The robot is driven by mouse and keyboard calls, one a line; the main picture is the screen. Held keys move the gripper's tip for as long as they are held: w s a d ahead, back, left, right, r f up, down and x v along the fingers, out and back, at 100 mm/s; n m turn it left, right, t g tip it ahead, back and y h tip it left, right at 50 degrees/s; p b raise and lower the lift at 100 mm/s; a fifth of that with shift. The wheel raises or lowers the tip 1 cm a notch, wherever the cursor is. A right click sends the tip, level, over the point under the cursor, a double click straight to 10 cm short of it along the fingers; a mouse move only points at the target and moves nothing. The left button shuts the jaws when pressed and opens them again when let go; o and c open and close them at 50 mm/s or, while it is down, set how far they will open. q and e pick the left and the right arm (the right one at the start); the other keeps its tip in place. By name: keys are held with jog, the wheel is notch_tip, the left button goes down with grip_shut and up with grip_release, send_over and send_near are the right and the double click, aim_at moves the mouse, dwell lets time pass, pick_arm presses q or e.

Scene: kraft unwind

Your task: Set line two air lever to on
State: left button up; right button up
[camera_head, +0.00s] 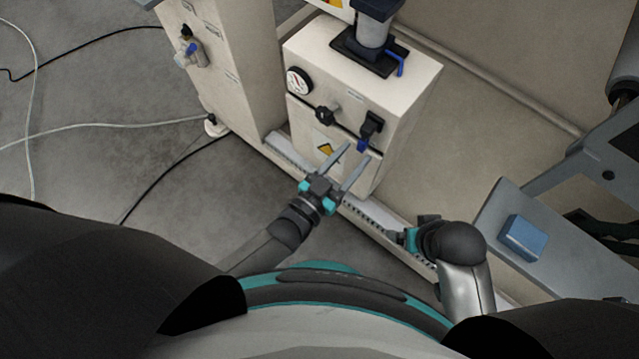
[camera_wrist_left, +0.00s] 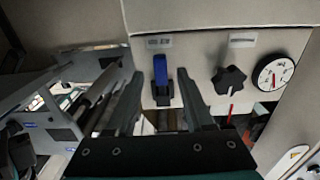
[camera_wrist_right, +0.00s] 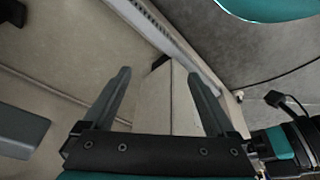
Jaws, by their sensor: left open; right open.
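A blue-handled lever (camera_head: 362,145) on a black mount sits on the front of a cream cabinet (camera_head: 408,110), its handle pointing down. It also shows in the left wrist view (camera_wrist_left: 160,68), framed between the fingers under small labels I cannot read. My left gripper (camera_head: 357,152) is open, just in front of and below this lever; no contact is visible. I cannot tell which is line two's. My right gripper (camera_head: 392,237) is open and empty, low at the right.
A round gauge (camera_head: 299,81) and a black star knob (camera_head: 325,115) sit beside the lever. A slotted rail (camera_head: 370,220) runs along the cabinet's foot. A grey plate with a blue block (camera_head: 522,238) is at right. Hoses cross the open floor at left.

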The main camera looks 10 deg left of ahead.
pick_arm(q)
jog(key=p+v, duration=0.2)
jog(key=v, duration=1)
jog(key=shift+s+a, duration=0.15)
jog(key=shift+s, duration=0.1)
pick_arm(e)
notch_tip(320, 180, down, 5)
jog(key=s+g, duration=0.1)
jog(key=s, duration=0.2)
jog(key=shift+d+f, duration=0.2)
